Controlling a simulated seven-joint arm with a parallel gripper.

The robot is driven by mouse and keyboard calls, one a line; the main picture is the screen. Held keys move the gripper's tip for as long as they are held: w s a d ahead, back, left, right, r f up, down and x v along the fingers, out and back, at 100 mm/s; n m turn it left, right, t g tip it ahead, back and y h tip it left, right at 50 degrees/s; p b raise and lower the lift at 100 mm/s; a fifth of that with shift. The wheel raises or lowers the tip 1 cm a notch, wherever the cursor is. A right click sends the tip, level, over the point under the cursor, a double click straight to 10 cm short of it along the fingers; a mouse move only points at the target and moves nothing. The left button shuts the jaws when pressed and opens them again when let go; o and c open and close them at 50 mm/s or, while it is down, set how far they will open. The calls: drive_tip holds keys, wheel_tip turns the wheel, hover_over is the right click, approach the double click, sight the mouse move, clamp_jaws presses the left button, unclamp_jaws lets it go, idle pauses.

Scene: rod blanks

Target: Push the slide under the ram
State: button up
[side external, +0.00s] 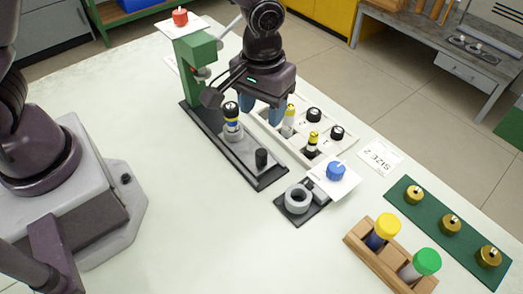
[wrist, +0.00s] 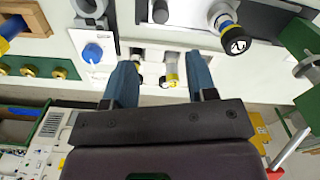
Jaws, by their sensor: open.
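The slide (side external: 245,148) is a grey plate on the long black base (side external: 271,180) of the green press (side external: 198,62). It carries a grey holder with an upright rod (side external: 232,117) with a black top and yellow and blue bands, and a black knob handle (side external: 261,158) at its near end. The rod stands in front of the press, clear of the ram (side external: 201,73). In the wrist view the rod (wrist: 235,42) and handle (wrist: 161,12) show at the top. My gripper (side external: 262,112) is open, with blue fingers above the white tray side beyond the slide; nothing is held between them (wrist: 162,82).
A white tray (side external: 262,127) with several rods lies behind the slide. A grey ring on a black plate (side external: 281,202), a blue knob on a white card (side external: 349,186), a wooden rack (side external: 365,254) and a green strip (side external: 433,209) lie to the right. The front table is clear.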

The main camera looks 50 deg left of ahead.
sight(261, 151)
wheel_tip(261, 151, down, 13)
drive_tip(key=shift+r, duration=0.15)
idle(0.4)
clamp_jaws()
drive_tip(key=shift+a, duration=0.15)
